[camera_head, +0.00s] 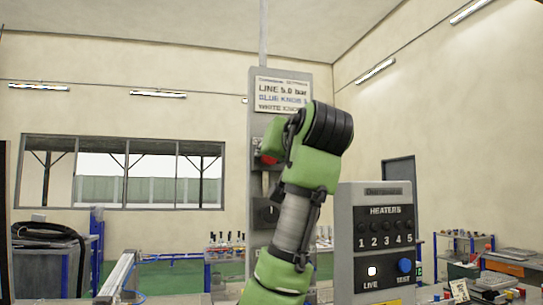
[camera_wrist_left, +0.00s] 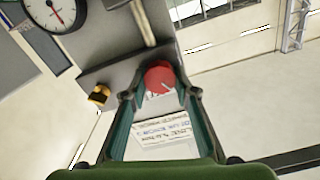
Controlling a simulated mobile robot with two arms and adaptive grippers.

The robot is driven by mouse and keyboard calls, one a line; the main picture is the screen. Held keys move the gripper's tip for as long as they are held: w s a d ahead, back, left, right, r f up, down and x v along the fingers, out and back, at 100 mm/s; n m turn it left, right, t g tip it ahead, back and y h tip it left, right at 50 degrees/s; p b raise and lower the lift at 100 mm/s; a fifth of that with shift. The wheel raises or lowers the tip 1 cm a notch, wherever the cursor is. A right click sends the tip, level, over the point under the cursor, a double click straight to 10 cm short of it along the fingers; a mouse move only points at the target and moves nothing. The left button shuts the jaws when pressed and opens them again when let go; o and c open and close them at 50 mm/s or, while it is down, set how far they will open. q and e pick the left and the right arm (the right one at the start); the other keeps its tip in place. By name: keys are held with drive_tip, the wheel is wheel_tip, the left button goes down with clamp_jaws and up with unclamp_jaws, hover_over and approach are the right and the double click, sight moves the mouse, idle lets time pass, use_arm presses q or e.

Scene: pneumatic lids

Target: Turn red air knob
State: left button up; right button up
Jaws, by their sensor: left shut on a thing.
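The red air knob (camera_head: 268,160) is on the grey upright panel (camera_head: 262,222), partly hidden by my gripper. In the left wrist view the round red knob (camera_wrist_left: 160,78) has a light pointer line on its face and sits between the fingertips. My left gripper (camera_head: 275,151) reaches up to the panel. In the wrist view its two fingers (camera_wrist_left: 160,92) are shut on the red knob, one on each side. My right gripper is in neither view.
A sign (camera_head: 282,95) tops the panel, and a dark knob (camera_head: 267,212) is lower down. A grey heaters box (camera_head: 384,240) stands to the right. The wrist view shows a pressure gauge (camera_wrist_left: 56,12) and a yellow-black fitting (camera_wrist_left: 99,94).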

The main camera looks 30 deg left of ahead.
use_arm(q)
drive_tip(key=shift+w+d+f+m+b, duration=0.1)
drive_tip(key=shift+m+b, duration=0.4)
drive_tip(key=shift+m, duration=3.2)
drive_tip(key=shift+d+m+b, duration=0.1)
drive_tip(key=shift+m+b, duration=0.35)
drive_tip(key=shift+m, duration=3.25)
drive_tip(key=o, duration=1.1)
